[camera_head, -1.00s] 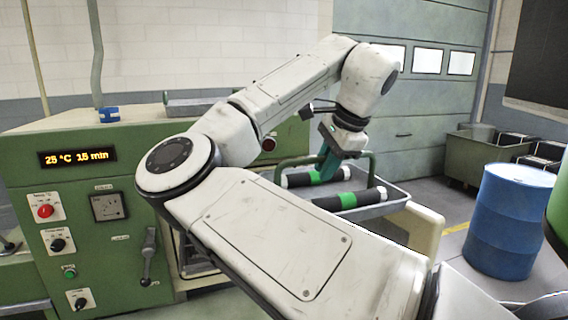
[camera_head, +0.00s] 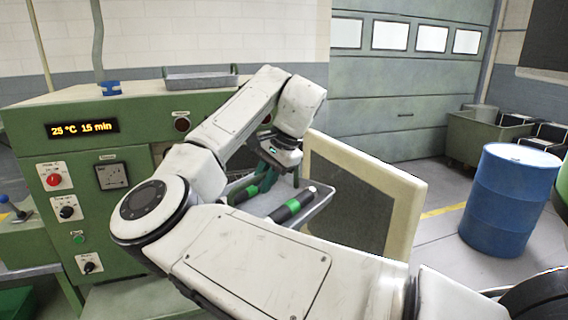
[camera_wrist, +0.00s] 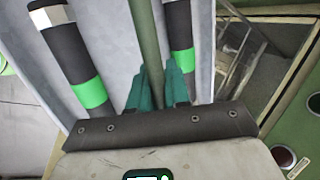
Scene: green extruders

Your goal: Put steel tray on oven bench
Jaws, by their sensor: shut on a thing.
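My gripper (camera_head: 262,178) has teal fingers, which also show in the wrist view (camera_wrist: 158,88). They are shut on the green handle bar (camera_wrist: 146,35) that runs over the grey steel tray (camera_head: 320,206). Two black cylinders with green bands, one (camera_head: 293,205) to the right and one (camera_head: 243,191) to the left, lie in the tray on either side of the handle. The tray is in front of the green oven (camera_head: 125,190), beside its open door. My arm hides part of the tray and the oven's opening. I cannot tell which surface is the oven bench.
The cream oven door (camera_head: 408,200) stands open just right of the tray. Another grey tray (camera_head: 200,82) lies on the oven's top. A low green surface (camera_head: 35,245) is at the far left. A blue drum (camera_head: 508,200) stands at the right, with open floor before it.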

